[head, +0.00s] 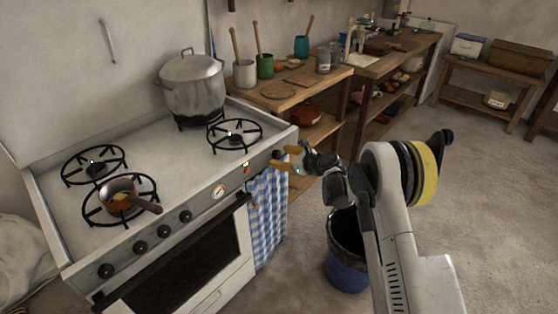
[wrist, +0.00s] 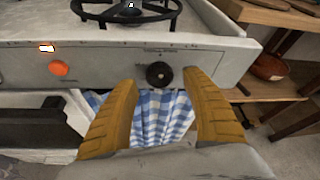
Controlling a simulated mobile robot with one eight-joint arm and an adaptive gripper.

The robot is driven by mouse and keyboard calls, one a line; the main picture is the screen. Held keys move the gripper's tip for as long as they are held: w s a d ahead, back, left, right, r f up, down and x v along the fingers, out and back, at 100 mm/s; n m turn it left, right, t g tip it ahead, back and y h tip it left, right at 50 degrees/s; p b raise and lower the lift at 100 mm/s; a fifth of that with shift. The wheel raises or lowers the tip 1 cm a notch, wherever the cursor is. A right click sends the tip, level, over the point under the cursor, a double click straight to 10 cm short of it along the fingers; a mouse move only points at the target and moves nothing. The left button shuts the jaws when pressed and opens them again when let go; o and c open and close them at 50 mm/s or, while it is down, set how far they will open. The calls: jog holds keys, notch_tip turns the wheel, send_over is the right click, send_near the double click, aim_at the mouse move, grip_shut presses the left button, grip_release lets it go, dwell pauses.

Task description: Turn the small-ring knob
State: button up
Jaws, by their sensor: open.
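A round black knob (wrist: 159,74) sits alone near the right end of the stove's front panel. In the wrist view it lies between and just beyond my fingertips, with no contact visible. In the head view the knob (head: 277,155) is a small dark spot beside my fingers. My gripper (head: 287,157) is open at the stove's right front corner; its yellow fingers also frame the knob in the wrist view (wrist: 162,83). Several more black knobs (head: 163,230) line the panel's left part. I cannot read which knob is labelled small-ring.
A blue checked towel (head: 267,215) hangs below the panel, under my fingers. An orange button (wrist: 58,68) is left of the knob. A pot (head: 193,88) and a pan (head: 118,199) stand on the stove. A blue bin (head: 346,272) is on the floor.

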jog(key=shift+w+a+f, duration=0.25)
jog(key=shift+w+a, duration=0.2)
jog(key=c, duration=1.2)
jog(key=shift+n+t, duration=0.3)
jog(key=n+t+h, duration=0.1)
jog(key=n+t, duration=0.1)
jog(key=n, duration=0.2)
jog(key=n+t, duration=0.1)
jog(key=n, duration=0.1)
jog(key=shift+n+t, duration=0.3)
jog(key=shift+t, duration=0.1)
jog(key=shift+n+t, duration=0.7)
jog(key=shift+n, duration=0.9)
jog(key=shift+r, duration=0.1)
